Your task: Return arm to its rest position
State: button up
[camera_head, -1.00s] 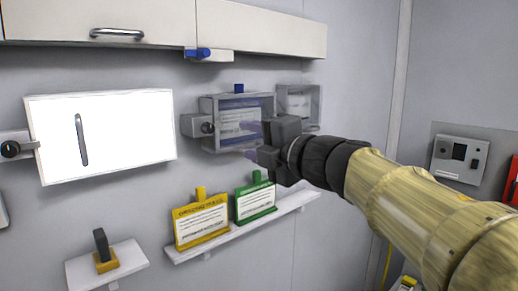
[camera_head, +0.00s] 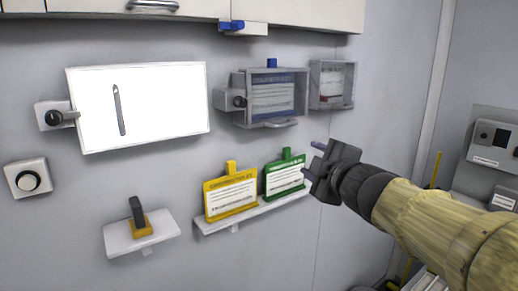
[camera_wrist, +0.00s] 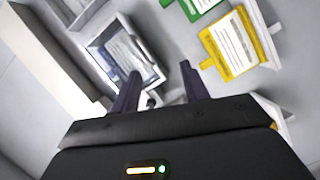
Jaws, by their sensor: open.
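My gripper (camera_head: 318,161) is open and empty, in front of the wall to the right of the green card. Its two dark fingers also show in the wrist view (camera_wrist: 160,90), spread apart with nothing between them. My arm reaches in from the lower right in the head view. The gripper looks clear of the wall items, though its exact distance from the wall cannot be told.
A grey transparent-fronted box (camera_head: 272,97) and a smaller box (camera_head: 332,85) hang above. A yellow card (camera_head: 231,194) and green card (camera_head: 285,176) stand on a shelf (camera_head: 240,219). A grey device (camera_head: 493,138) is at right.

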jog(key=s+d+f+m+g+h, duration=0.1)
jog(key=d+f+m+g+h, duration=0.15)
jog(key=f, duration=0.45)
jog(key=s+d+f+m+g+h, duration=0.1)
jog(key=f+m, duration=0.3)
jog(key=f, duration=0.2)
jog(key=s+d+f+m+g+h, duration=0.1)
jog(key=f+m+g, duration=0.1)
jog(key=f+m, duration=0.35)
jog(key=s+a+f+m+g, duration=0.1)
jog(key=s+f+m+g, duration=0.3)
jog(key=s+f+g, duration=0.4)
jog(key=s+f, duration=0.7)
jog(key=f, duration=0.2)
jog(key=shift+a+f+m, duration=0.15)
jog(key=shift+a+m, duration=0.1)
jog(key=shift+m, duration=0.15)
jog(key=shift+w, duration=0.1)
